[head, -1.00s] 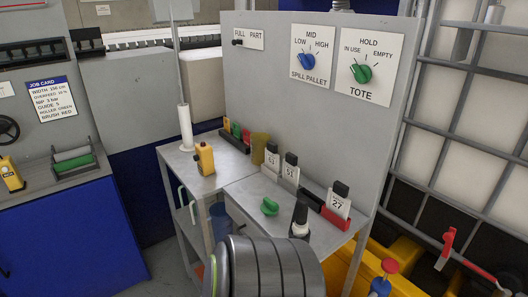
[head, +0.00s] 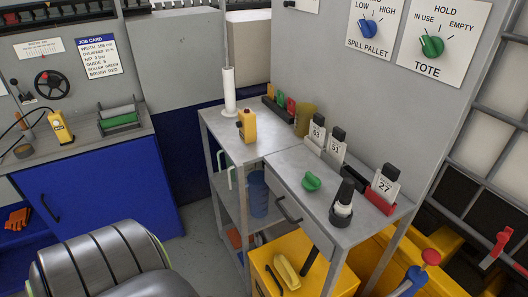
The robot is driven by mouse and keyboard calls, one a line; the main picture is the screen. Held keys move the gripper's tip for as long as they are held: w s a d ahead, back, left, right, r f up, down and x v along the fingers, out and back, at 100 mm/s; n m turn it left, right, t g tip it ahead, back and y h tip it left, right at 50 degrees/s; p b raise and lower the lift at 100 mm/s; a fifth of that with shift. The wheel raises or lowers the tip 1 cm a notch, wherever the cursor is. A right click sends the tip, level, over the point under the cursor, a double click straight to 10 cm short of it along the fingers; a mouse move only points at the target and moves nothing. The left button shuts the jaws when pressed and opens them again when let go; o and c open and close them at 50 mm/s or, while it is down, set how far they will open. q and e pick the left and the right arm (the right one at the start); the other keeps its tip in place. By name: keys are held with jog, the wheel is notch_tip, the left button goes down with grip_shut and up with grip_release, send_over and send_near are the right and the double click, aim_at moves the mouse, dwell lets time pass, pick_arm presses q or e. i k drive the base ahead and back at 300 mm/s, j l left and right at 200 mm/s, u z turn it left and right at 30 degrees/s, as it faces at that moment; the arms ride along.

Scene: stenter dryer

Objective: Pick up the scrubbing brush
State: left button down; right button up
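I cannot pick out a scrubbing brush for certain. A yellow elongated object (head: 287,270) lies on top of a yellow box at the bottom centre of the head view; its shape is too small to name surely. An orange-red object (head: 17,219) lies at the blue cabinet on the far left, and an orange item (head: 236,240) is partly hidden on the bench's lower shelf. Neither of my grippers shows in the head view, so I see nothing held.
A grey workbench (head: 262,152) carries a yellow handset (head: 246,126), a green knob-like object (head: 311,181), a black-and-white bottle-like object (head: 343,200) and numbered cards. A bucket (head: 257,194) stands on its lower shelf. A blue cabinet (head: 100,190) stands left. Floor shows between them.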

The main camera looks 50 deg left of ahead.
aim_at(286, 269)
jog(key=u, duration=1.2)
jog(key=z, duration=0.95)
jog(key=k+j+z, duration=0.1)
jog(key=k, duration=0.2)
jog(key=k+j+z, duration=0.1)
jog(key=k, duration=0.2)
jog(key=k+j, duration=0.2)
jog(key=k, duration=0.3)
jog(key=k+j, duration=0.25)
jog(key=k, duration=0.2)
